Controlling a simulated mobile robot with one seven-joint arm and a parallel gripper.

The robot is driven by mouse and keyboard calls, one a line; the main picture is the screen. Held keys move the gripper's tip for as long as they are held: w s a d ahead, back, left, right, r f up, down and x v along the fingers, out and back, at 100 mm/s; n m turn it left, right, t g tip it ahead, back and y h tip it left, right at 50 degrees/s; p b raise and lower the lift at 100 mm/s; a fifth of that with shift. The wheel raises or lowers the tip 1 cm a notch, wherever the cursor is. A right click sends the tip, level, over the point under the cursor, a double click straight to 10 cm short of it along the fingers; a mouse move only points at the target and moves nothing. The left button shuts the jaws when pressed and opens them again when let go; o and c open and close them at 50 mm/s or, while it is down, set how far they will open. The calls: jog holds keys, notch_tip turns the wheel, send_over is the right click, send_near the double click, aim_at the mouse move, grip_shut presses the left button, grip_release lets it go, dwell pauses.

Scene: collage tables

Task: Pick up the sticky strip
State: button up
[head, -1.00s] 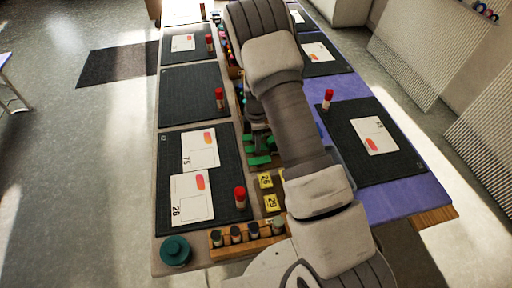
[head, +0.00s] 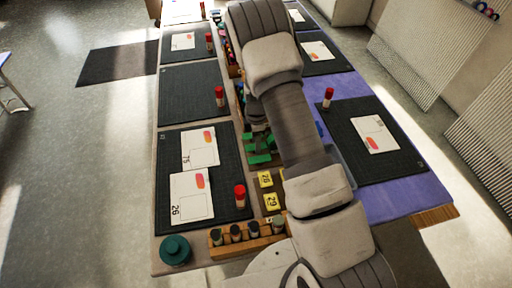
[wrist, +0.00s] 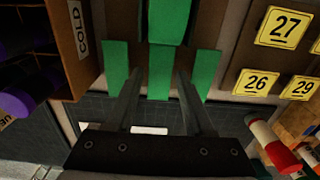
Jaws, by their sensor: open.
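Several flat green strips, which look like the sticky strips, lie in the middle of the table in the head view (head: 260,159). In the wrist view one green strip (wrist: 161,74) lies between the fingers of my gripper (wrist: 160,78). Another green strip (wrist: 116,66) is to the left, one (wrist: 207,72) is to the right, and a larger green piece (wrist: 169,20) is beyond. My gripper is open, its two fingers on either side of the middle strip. I cannot tell whether they touch it. In the head view my arm hides the gripper's fingers.
Yellow number tags (wrist: 283,27) and a red-capped tube (wrist: 270,141) are on the right. Dark mats with cards (head: 191,198) flank the middle strip.

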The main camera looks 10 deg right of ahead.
dwell(0.4)
jog(key=c, duration=0.6)
